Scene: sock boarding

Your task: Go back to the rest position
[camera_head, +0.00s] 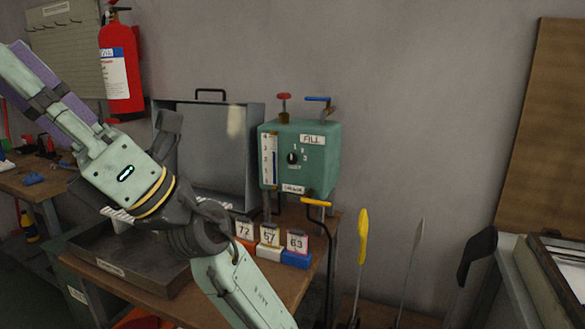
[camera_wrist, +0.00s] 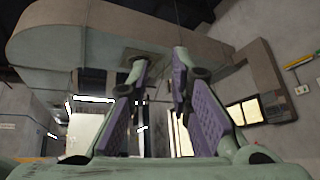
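My gripper (camera_wrist: 158,82) points up and away in the wrist view. Its two purple-padded fingers stand apart with a clear gap and nothing between them. In the head view the gripper body (camera_head: 125,172) is at the left, in front of the bench, and its fingers run to the upper left, where the tips leave the picture. A part of my arm crosses the bench front and hides some of it.
A green control box (camera_head: 322,165) with valves stands behind number cards 72, 57, 63 (camera_head: 269,236). A grey metal tray (camera_head: 160,272) and a raised lid (camera_head: 228,150) are behind my arm. A fire extinguisher (camera_head: 121,75) hangs at upper left. Yellow (camera_head: 362,237) and black-topped (camera_head: 477,255) paddles stand right.

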